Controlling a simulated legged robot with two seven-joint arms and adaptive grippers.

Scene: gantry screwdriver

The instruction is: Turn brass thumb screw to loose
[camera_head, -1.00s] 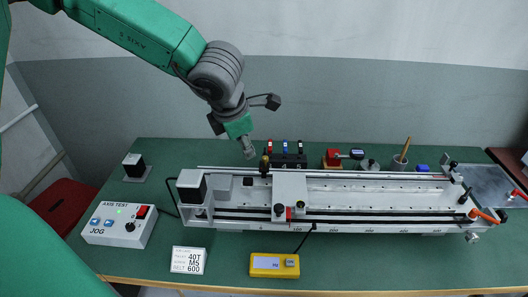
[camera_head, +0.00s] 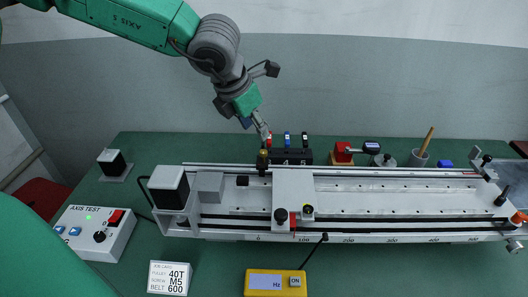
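My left gripper (camera_head: 264,134) comes down from the upper left and points at the screw from just above and behind. My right gripper is not in view.
The gantry (camera_head: 400,187) spans the green table, with its carriage (camera_head: 293,190) left of middle. Three coloured screwdrivers stand in a black rack (camera_head: 291,157) behind it. An axis test box (camera_head: 88,236), a label card (camera_head: 170,278) and a yellow meter (camera_head: 265,283) lie in front.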

